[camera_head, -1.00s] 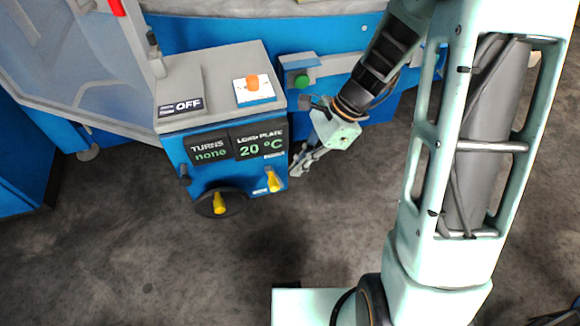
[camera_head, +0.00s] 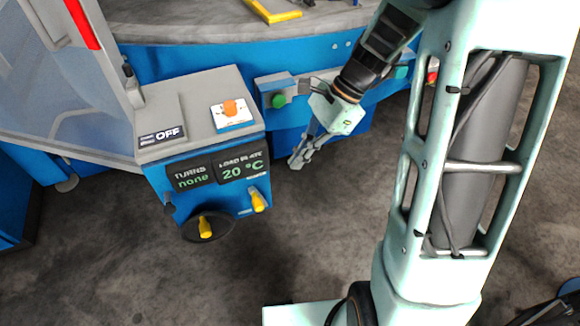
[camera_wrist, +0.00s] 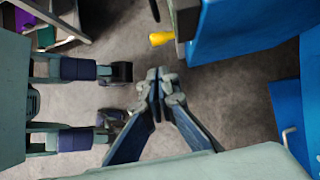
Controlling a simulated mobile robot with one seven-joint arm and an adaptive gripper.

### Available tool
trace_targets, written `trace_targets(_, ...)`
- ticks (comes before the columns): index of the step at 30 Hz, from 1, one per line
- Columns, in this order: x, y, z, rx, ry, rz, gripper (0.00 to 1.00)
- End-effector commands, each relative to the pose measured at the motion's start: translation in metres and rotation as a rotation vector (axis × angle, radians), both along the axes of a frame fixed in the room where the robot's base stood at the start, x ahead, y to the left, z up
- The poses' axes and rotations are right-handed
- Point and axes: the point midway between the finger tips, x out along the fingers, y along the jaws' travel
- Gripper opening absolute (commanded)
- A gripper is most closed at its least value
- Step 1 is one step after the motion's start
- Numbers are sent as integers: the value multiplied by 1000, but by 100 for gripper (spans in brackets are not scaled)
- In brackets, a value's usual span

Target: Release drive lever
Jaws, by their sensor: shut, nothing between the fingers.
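The blue console (camera_head: 215,205) with a grey top stands left of centre in the head view. A lever with a yellow grip (camera_head: 258,202) sits low on its front right. A black wheel with a yellow crank knob (camera_head: 206,228) is to its left. No label tells which control is the drive lever. My gripper (camera_head: 294,163) is shut and empty, to the right of the console and apart from it. In the wrist view, my gripper (camera_wrist: 160,76) points at the floor side of the blue console (camera_wrist: 245,28), and a yellow grip (camera_wrist: 160,39) shows just beyond the fingertips, not touched.
The console top has an OFF plate (camera_head: 162,135) and an orange button (camera_head: 230,108). Its displays (camera_head: 215,175) read turns none and load plate 20 °C. A green button (camera_head: 278,101) is on the blue machine behind. The grey floor (camera_head: 300,240) in front is clear.

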Motion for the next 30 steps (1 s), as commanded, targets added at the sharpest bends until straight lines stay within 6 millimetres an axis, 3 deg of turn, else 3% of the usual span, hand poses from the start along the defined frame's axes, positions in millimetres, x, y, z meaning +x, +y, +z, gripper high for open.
trace_targets(6,6,-18,-21,52,19,-5,0)
trace_targets(13,9,-30,-27,96,27,-3,0)
trace_targets(25,9,-30,-27,101,29,-1,0)
trace_targets(30,5,-21,-41,102,31,0,0)
